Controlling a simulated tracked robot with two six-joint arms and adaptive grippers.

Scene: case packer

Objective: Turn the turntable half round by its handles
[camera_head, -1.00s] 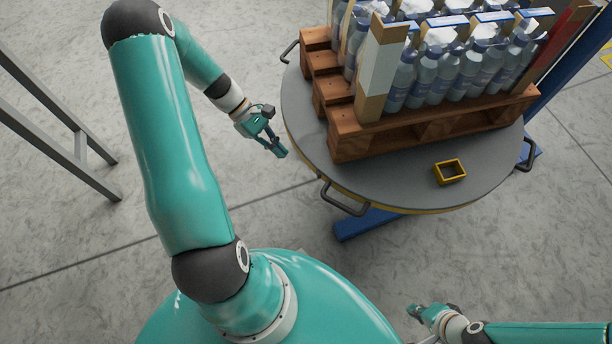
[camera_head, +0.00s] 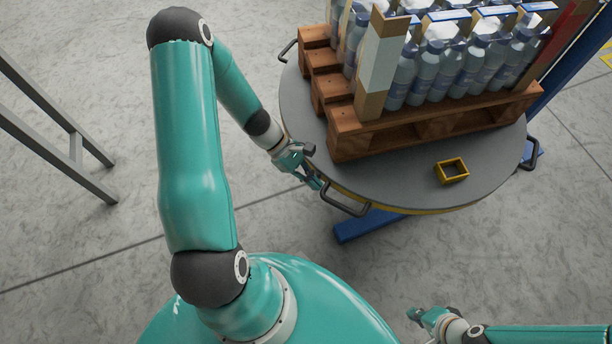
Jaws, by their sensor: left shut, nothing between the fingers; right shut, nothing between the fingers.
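The round grey turntable (camera_head: 400,180) has a yellow rim and dark handles around its edge. The near handle (camera_head: 344,206) sticks out at its front left. Another handle (camera_head: 529,154) is at the right edge and a third (camera_head: 287,50) at the upper left. My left gripper (camera_head: 316,184) is shut and empty, its fingertips right beside the left end of the near handle; I cannot tell whether they touch it. My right gripper (camera_head: 414,314) is shut and empty at the bottom, away from the turntable.
A wooden pallet (camera_head: 350,146) with bottles (camera_head: 424,77) and cardboard posts stands on the turntable. A small yellow frame (camera_head: 451,171) lies near its front right. A blue beam (camera_head: 352,228) shows beneath. A grey metal stand (camera_head: 75,148) is at left. The floor in front is clear.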

